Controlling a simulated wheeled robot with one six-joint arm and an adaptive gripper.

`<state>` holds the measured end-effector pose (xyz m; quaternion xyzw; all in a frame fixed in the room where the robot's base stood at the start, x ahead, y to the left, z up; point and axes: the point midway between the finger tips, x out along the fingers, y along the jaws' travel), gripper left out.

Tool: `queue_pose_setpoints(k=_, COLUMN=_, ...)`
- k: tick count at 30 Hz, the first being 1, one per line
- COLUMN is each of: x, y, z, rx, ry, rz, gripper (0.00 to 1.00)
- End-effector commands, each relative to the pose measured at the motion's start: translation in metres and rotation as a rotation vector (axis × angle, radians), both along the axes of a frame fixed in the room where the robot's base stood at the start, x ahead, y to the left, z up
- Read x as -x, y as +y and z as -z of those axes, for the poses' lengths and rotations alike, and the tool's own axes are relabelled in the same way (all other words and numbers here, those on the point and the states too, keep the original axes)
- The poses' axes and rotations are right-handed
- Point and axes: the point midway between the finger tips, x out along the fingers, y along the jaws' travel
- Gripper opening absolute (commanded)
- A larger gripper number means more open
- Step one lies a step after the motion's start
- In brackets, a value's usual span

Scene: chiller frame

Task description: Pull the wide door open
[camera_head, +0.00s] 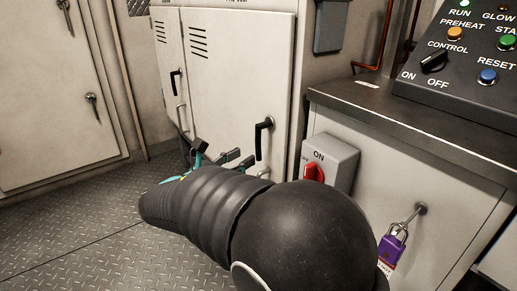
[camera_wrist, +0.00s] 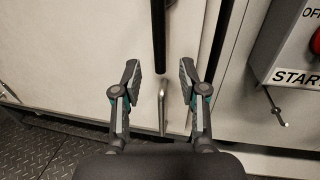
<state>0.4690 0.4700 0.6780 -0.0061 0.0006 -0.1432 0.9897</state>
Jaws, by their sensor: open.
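The wide door (camera_head: 235,75) is the broad pale panel on the right of the cabinet, and it looks shut. It has a black lever handle (camera_head: 263,138) near its right edge, with a metal pull bar (camera_head: 265,173) below, partly hidden by my arm. My gripper (camera_head: 220,156) is low in front of this door. In the wrist view my gripper (camera_wrist: 159,75) is open, its two fingers apart. The black handle (camera_wrist: 159,40) and the metal bar (camera_wrist: 163,105) show between the fingers, with gaps on both sides. I cannot tell how far they are in depth.
A narrow door (camera_head: 172,60) with its own black handle is to the left. A control panel (camera_head: 460,60) is upper right. Tread-plate floor (camera_head: 70,225) at left is clear.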

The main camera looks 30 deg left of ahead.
Motion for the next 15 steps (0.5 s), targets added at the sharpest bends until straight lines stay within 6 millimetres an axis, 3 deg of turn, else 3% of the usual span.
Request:
queue_pose_setpoints(k=6, x=-0.038, y=-0.011, z=0.001, rx=0.0, ry=0.001, rz=0.001, gripper=0.42)
queue_pose_setpoints(k=15, x=-0.065, y=-0.018, z=0.0, rx=-0.001, ry=0.0, rz=-0.003, gripper=0.42)
